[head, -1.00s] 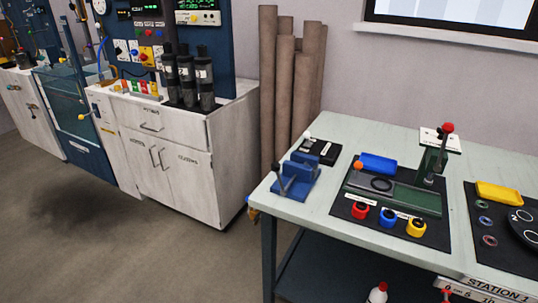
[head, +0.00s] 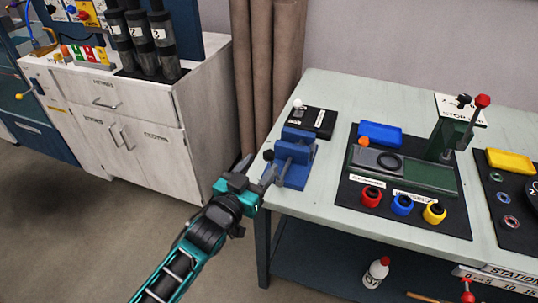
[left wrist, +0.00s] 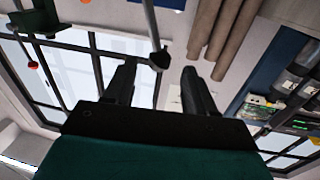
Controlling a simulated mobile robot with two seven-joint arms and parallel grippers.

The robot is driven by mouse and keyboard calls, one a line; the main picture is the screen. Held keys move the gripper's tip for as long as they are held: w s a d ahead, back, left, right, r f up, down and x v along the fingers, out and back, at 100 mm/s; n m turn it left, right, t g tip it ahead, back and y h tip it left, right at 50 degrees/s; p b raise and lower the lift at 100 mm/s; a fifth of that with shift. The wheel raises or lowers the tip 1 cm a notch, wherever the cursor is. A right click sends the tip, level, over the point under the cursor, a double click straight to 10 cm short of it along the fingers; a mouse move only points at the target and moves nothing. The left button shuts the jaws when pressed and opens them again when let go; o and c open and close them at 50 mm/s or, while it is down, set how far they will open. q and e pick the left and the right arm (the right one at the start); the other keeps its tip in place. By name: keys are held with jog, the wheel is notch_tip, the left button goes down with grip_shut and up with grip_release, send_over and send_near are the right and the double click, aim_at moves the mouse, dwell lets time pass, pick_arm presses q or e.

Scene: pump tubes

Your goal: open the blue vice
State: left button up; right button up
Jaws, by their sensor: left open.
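The blue vice (head: 297,160) stands at the left front corner of the pale table. Its grey lever with a dark ball end (head: 268,155) sticks out on the left side. My left gripper (head: 260,170) has come in from the lower left and is just left of the vice, close to the lever. In the left wrist view, the lever's dark ball (left wrist: 160,61) shows between the tips of the two spread black fingers (left wrist: 159,72). The gripper is open and does not hold the lever. Whether a finger touches it I cannot tell. My right gripper is not in view.
A black box with a white knob (head: 312,121) stands behind the vice. To the right, a dark mat (head: 449,219) bears a green press (head: 430,178), a blue tray (head: 381,134) and red, blue and yellow rings. A white cabinet (head: 140,130) stands left. Floor between is clear.

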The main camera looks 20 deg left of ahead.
aim_at(266, 160)
pick_arm(q)
jog(key=shift+w+d, duration=0.25)
jog(key=shift+w, duration=1.05)
jog(key=shift+w+d, duration=0.25)
jog(key=shift+w, duration=1.05)
jog(key=shift+c, duration=0.2)
grip_shut()
